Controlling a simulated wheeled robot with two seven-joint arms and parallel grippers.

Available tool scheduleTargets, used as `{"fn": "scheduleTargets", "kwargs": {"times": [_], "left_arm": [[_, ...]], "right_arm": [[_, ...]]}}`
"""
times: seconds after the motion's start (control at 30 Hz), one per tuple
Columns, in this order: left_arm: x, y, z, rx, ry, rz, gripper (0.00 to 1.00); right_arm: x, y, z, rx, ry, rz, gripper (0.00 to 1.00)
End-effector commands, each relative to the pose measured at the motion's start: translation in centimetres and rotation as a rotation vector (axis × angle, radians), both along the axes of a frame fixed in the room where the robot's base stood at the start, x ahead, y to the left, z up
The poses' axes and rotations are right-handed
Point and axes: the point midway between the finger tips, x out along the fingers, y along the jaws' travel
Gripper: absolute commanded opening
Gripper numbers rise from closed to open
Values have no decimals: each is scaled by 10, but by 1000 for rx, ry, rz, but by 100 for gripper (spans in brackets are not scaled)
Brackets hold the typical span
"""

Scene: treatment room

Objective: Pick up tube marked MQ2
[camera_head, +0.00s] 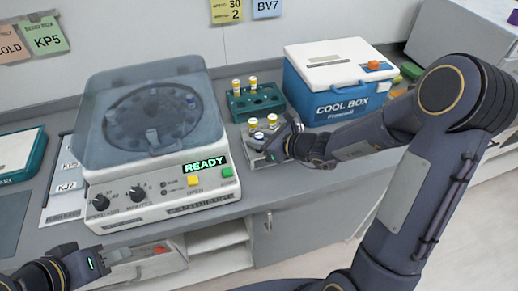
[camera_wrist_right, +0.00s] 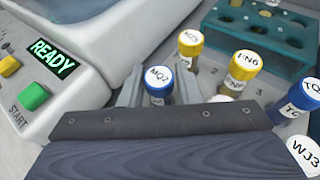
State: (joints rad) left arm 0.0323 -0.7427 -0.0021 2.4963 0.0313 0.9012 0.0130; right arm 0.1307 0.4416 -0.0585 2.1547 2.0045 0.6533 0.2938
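The tube marked MQ2 (camera_wrist_right: 158,82) has a blue cap and stands upright, with the grey fingers of my right gripper (camera_wrist_right: 159,88) on either side of it. The gap looks about as wide as the cap, and I see no clear grip. In the head view the tube's labelled top (camera_head: 258,136) shows at the left of the right gripper (camera_head: 268,152), low at the front tube holder. My left gripper (camera_head: 125,262) is at the lower left in front of the counter, away from the tubes; its finger opening is unclear.
Yellow-capped tubes KD (camera_wrist_right: 190,43) and FN6 (camera_wrist_right: 243,68) stand beside MQ2, with TQ (camera_wrist_right: 297,99) and WJ3 (camera_wrist_right: 304,155) to the right. A teal rack (camera_head: 255,103) stands behind. The centrifuge (camera_head: 150,140) is left, the cool box (camera_head: 335,80) behind right.

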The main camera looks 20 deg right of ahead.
Motion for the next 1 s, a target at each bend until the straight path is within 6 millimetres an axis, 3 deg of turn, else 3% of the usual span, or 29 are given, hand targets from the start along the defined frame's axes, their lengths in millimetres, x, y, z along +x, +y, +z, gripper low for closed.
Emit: {"fn": "scheduleTargets", "kwargs": {"times": [0.17,0.4,0.73,1.0], "left_arm": [[0,0,0,0,0,0,36],[0,0,0,0,0,0,36],[0,0,1,0,0,0,36],[0,0,10,0,0,0,36]], "right_arm": [[0,0,0,0,-1,0,30],[0,0,0,0,-1,0,0],[0,0,5,0,-4,1,0],[0,0,55,-2,-12,2,0]]}}
